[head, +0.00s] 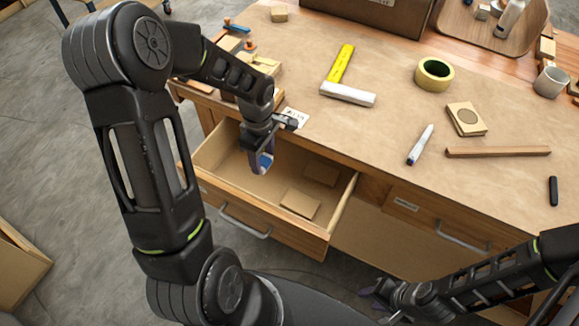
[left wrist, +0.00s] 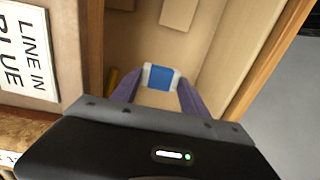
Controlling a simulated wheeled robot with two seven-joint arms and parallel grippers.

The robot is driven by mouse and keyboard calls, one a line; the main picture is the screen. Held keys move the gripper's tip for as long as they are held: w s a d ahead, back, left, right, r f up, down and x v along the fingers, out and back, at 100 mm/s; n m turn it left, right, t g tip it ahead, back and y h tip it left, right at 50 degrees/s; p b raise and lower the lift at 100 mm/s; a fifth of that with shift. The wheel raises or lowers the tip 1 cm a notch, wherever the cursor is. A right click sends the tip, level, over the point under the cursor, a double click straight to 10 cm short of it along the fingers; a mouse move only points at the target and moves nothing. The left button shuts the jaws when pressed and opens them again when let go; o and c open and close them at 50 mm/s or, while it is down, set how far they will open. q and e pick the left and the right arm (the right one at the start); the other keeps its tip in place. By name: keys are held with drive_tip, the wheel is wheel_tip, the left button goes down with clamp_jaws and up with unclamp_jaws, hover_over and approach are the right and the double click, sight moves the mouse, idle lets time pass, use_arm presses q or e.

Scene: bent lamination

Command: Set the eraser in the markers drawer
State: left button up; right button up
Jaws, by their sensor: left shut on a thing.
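The eraser (left wrist: 160,77), white with a blue band, is between the purple fingers of my left gripper (left wrist: 158,84) in the left wrist view. In the head view my left gripper (head: 262,160) points down with the eraser (head: 266,161), over the left part of an open wooden drawer (head: 343,203). The gripper is shut on the eraser. I cannot tell how far the eraser is above the drawer floor. Two flat tan pieces lie in the drawer. I see no readable label on this drawer. My right gripper (head: 374,294) is low at the right, away from the drawer; its finger opening is unclear.
A shut drawer (head: 440,222) is to the right. On the bench are a try square (head: 347,94), tape roll (head: 434,73), marker (head: 420,145) and wooden strip (head: 497,152).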

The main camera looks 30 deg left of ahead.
use_arm(q)
hover_over(266, 184)
drive_tip(key=shift+f+p, duration=0.35)
drive_tip(key=shift+f, duration=2.6)
drive_tip(key=shift+s+f, duration=0.1)
drive_tip(key=shift+f, duration=2)
drive_tip(key=o, duration=1.1)
drive_tip(key=shift+o, duration=0.4)
drive_tip(key=shift+p, duration=0.3)
drive_tip(key=shift+r, duration=0.1)
wheel_tip(266, 184, up, 12)
drive_tip(key=shift+f+b, duration=0.1)
drive_tip(key=shift+b, duration=0.4)
